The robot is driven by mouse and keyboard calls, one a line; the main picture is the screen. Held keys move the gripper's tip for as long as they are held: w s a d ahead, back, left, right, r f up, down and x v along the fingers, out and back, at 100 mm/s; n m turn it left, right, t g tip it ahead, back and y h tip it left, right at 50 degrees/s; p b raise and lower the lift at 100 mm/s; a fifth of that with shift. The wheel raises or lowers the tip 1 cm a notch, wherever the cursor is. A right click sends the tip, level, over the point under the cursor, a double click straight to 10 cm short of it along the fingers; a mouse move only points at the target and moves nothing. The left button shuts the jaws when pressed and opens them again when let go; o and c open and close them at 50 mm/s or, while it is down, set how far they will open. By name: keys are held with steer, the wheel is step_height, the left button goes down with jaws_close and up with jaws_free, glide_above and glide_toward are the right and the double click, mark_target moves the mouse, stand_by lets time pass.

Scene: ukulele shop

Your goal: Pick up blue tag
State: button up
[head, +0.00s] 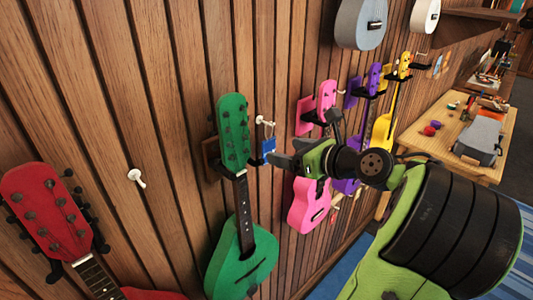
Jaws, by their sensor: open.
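The blue tag (268,147) hangs from a white hook (264,121) on the wood-panelled wall, just right of the green ukulele's head. My gripper (277,153) is at the end of my green and black arm, close to the tag's lower right. Its fingers point left toward the tag and the wall. It is open, with nothing visible between the fingers. I cannot tell whether a finger touches the tag. The gripper covers part of the area below and right of the tag.
A green ukulele (243,260) hangs just left of the tag, and a red one (42,215) at far left. Pink (308,205), purple and yellow ukuleles hang behind my arm. An empty white peg (137,178) juts from the wall. A wooden workbench (437,140) stands at right.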

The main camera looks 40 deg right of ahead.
mark_target(270, 147)
steer(key=b+x, duration=0.1)
steer(key=x, duration=0.6)
steer(key=shift+w+f, duration=0.1)
steer(key=shift+w, duration=0.15)
steer(key=shift+s, duration=0.15)
steer(key=shift+c, duration=0.8)
steer(key=c, duration=0.9)
steer(key=shift+o, duration=0.2)
step_height(270, 147, up, 4)
steer(key=p, duration=0.5)
steer(key=shift+s+d+p, duration=0.1)
steer(key=shift+s+p, duration=0.1)
steer(key=shift+p, duration=0.3)
steer(key=s+p, duration=0.4)
steer(key=s, duration=1.3)
steer(key=shift+s+d+f, duration=0.2)
steer(key=shift+s, duration=0.1)
